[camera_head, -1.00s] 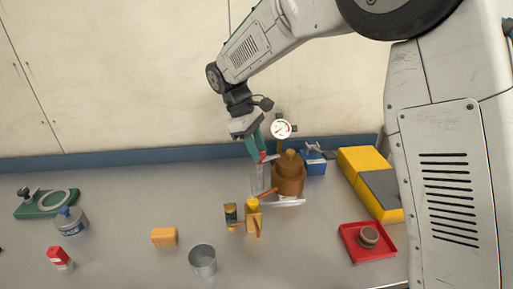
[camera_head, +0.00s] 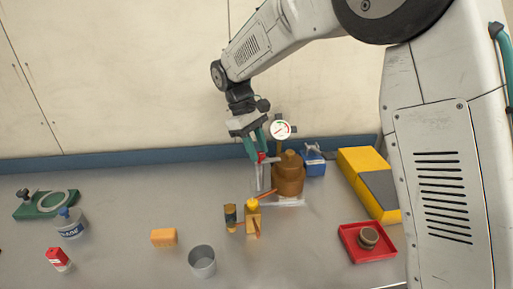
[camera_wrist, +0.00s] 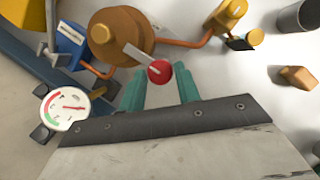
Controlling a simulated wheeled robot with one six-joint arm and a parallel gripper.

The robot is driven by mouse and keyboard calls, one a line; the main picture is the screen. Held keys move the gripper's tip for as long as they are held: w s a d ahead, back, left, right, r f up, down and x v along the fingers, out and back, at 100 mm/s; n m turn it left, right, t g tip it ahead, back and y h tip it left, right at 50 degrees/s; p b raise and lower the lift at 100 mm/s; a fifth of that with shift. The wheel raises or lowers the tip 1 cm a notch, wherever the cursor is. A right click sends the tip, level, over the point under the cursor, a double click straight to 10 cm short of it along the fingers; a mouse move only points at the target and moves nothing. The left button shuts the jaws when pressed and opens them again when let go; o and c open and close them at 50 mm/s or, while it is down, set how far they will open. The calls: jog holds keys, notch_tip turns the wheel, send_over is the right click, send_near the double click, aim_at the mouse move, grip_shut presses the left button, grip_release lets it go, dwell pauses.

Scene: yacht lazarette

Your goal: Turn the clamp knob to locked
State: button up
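The clamp knob (camera_head: 262,157) is a small red knob beside the brown cylindrical housing (camera_head: 287,180). In the wrist view the round red knob (camera_wrist: 159,72) has a pale line across its face, and a flat grey bar runs from it toward the housing. My gripper (camera_head: 257,152) is at the knob in the head view. Its two teal fingers are apart in the wrist view (camera_wrist: 160,70), one on each side of the knob, with small gaps showing. I cannot tell whether the tips reach past the knob's face. No locked marking is readable.
A dial gauge (camera_head: 280,129) stands close beside my gripper. A blue block (camera_head: 314,163) is right of the housing. A copper pipe leads to a yellow valve (camera_head: 252,213) in front. A grey cup (camera_head: 202,261), orange block (camera_head: 164,237) and red tray (camera_head: 367,254) stand nearer.

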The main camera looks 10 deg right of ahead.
jog(key=shift+o, duration=1.2)
jog(key=v, duration=0.7)
jog(key=shift+a+r, duration=0.2)
jog(key=shift+r, duration=0.15)
jog(key=shift+w, duration=0.15)
jog(key=s+d+m+t+y, duration=0.1)
jog(key=s+d+m, duration=0.2)
jog(key=s+d, duration=0.4)
jog(key=s+d+m+t+y, duration=0.1)
jog(key=s+d, duration=0.6)
jog(key=s, duration=0.9)
jog(key=s+d+r+m+t+y, duration=0.1)
jog(key=s+d+m, duration=0.4)
jog(key=s, duration=0.6)
jog(key=shift+d+m+t, duration=0.3)
jog(key=shift+d+t, duration=0.4)
jog(key=shift+d, duration=0.35)
